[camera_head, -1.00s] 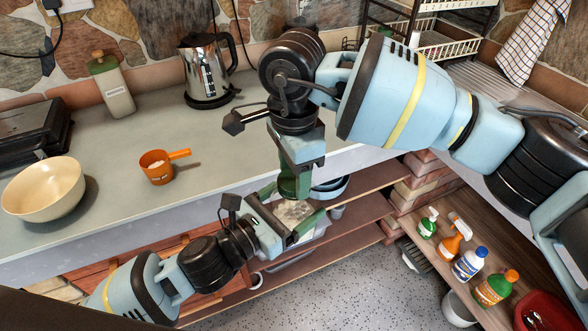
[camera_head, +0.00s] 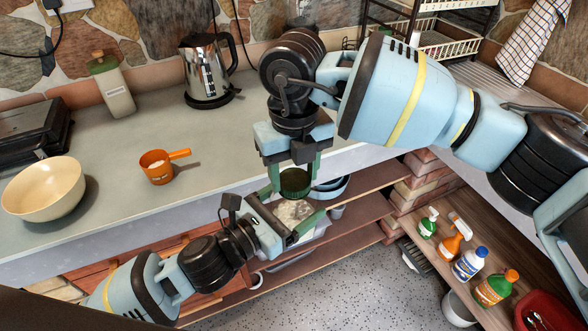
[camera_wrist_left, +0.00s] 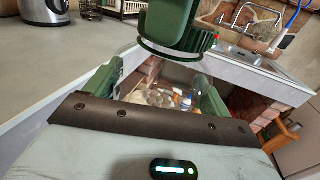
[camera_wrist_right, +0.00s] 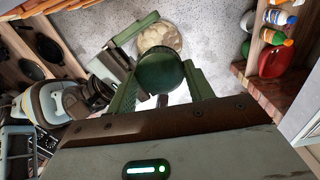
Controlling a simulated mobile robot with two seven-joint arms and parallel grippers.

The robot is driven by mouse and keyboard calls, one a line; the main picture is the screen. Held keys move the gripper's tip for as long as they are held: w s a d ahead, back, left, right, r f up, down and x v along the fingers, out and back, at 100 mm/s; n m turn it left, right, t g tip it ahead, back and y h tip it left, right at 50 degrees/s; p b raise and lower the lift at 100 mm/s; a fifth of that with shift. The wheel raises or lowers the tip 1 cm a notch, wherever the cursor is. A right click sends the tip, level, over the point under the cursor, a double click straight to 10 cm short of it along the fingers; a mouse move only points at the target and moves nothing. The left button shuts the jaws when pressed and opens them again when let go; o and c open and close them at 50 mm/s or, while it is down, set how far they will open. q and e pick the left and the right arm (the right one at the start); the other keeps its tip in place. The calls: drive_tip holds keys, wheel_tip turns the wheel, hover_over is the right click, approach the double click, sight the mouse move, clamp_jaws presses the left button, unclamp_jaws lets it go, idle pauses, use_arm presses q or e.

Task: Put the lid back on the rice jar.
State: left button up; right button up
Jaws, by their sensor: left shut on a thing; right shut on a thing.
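The clear rice jar (camera_head: 291,211) is open, with pale rice inside. My left gripper (camera_head: 293,206) is shut on it and holds it in front of the counter. The jar also shows between the left fingers in the left wrist view (camera_wrist_left: 168,82). The round dark green lid (camera_head: 295,181) is held in my right gripper (camera_head: 294,184), which is shut on it. In the right wrist view the rice (camera_wrist_right: 159,37) shows beyond the lid (camera_wrist_right: 160,72), so the two look offset there.
The counter (camera_head: 120,180) behind holds a cream bowl (camera_head: 44,190), an orange scoop (camera_head: 160,167), a green-topped canister (camera_head: 112,85) and a kettle (camera_head: 207,70). Open shelves (camera_head: 355,205) lie below the counter edge. Bottles (camera_head: 468,264) stand on a low shelf at right.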

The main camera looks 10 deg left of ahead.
drive_tip(key=m, duration=1.6)
drive_tip(key=shift+m, duration=0.4)
drive_tip(key=m, duration=0.6)
drive_tip(key=shift+d, duration=0.1)
drive_tip(key=o, duration=0.9)
drive_tip(key=shift+o, duration=0.2)
drive_tip(key=shift+r, duration=2.25)
